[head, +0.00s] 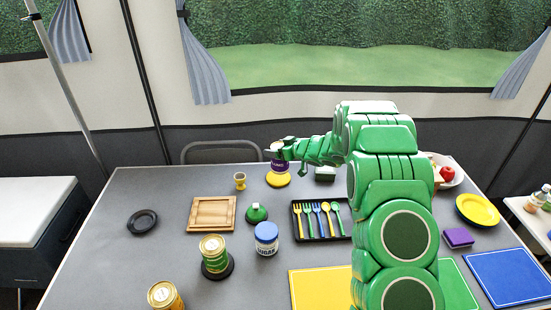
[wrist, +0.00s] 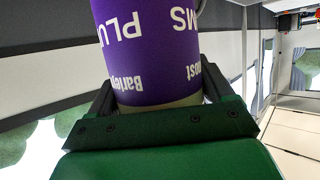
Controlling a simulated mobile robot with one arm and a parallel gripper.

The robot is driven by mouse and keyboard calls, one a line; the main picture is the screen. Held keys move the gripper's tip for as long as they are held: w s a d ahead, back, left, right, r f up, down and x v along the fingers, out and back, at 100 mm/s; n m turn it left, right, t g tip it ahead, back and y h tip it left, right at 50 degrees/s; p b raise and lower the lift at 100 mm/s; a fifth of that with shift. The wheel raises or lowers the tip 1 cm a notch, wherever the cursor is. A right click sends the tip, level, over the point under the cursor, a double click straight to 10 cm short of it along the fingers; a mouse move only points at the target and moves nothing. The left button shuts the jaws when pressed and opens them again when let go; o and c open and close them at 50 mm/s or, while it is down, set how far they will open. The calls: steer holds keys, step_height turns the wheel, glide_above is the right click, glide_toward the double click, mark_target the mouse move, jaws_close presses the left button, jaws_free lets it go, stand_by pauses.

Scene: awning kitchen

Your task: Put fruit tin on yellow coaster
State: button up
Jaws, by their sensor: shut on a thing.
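The fruit tin is a purple-labelled tin (wrist: 150,55) with "PLUMS" lettering, which fills the top middle of the wrist view. My gripper (wrist: 158,97) is shut on it, one dark finger on each side. In the head view the tin (head: 278,165) stands upright at the far edge of the table, partly hidden by my gripper (head: 279,148). The yellow coaster (head: 279,181) shows directly under the tin. The tin's bottom appears to be at the coaster, but I cannot tell whether they touch.
A yellow egg cup (head: 240,181) and a green-lidded item (head: 257,213) are to the left. A black cutlery tray (head: 299,231) is nearer. A green tin (head: 213,246) stands on a black coaster (head: 217,274); a sugar jar (head: 266,239) is beside it.

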steer(key=shift+w+a+f, duration=0.1)
steer(key=shift+w+f, duration=0.5)
steer(key=shift+f, duration=0.6)
steer(key=shift+w+a+f, duration=0.1)
steer(key=shift+w+f, duration=0.45)
steer(key=shift+f, duration=0.65)
steer(key=shift+w+f, duration=0.6)
steer(key=shift+f, duration=0.6)
steer(key=o, duration=1.3)
steer(key=shift+f, duration=0.1)
